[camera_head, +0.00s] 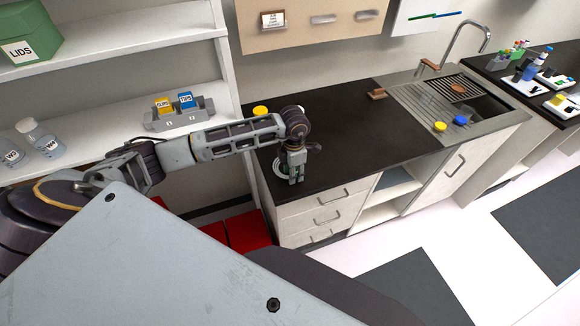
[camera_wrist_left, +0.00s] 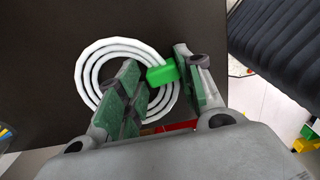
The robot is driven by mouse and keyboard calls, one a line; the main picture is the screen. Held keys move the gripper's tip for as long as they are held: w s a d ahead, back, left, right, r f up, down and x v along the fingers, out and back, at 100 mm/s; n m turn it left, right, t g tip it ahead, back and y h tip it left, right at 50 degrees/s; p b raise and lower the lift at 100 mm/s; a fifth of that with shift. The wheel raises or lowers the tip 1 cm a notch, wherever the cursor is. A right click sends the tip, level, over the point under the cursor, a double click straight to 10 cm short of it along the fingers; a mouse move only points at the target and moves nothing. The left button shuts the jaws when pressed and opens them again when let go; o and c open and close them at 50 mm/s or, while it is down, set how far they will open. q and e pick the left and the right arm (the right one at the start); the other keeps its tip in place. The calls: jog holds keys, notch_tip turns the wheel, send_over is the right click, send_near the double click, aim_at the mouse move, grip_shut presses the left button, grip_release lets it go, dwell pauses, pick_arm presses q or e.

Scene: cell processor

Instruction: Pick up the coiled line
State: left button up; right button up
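The coiled line is a flat white spiral with a green end piece (camera_wrist_left: 162,73), lying on the black counter. In the left wrist view its white rings (camera_wrist_left: 88,72) show around and behind my fingers. In the head view a small part of the coil (camera_head: 279,170) shows beside my left gripper (camera_head: 296,174), which points down at the counter's front left. In the left wrist view my left gripper (camera_wrist_left: 165,88) is open, with its green-padded fingers on either side of the coil's near right part and the green piece. I cannot tell whether they touch it. My right gripper is not in view.
A yellow-lidded item (camera_head: 260,110) stands behind my left wrist. White shelves (camera_head: 130,55) hold a green LIDS box (camera_head: 28,33) and a grey rack (camera_head: 180,118). The sink (camera_head: 450,100) lies right. The counter's middle (camera_head: 365,135) is clear; red bins (camera_head: 248,231) sit below.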

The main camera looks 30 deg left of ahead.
pick_arm(q)
jog(key=shift+r, duration=0.1)
dwell(0.3)
notch_tip(320, 180, up, 10)
jog(key=b, duration=0.2)
dwell(0.4)
dwell(0.4)
jog(key=shift+o, duration=0.8)
grip_shut()
jog(key=shift+a, duration=0.1)
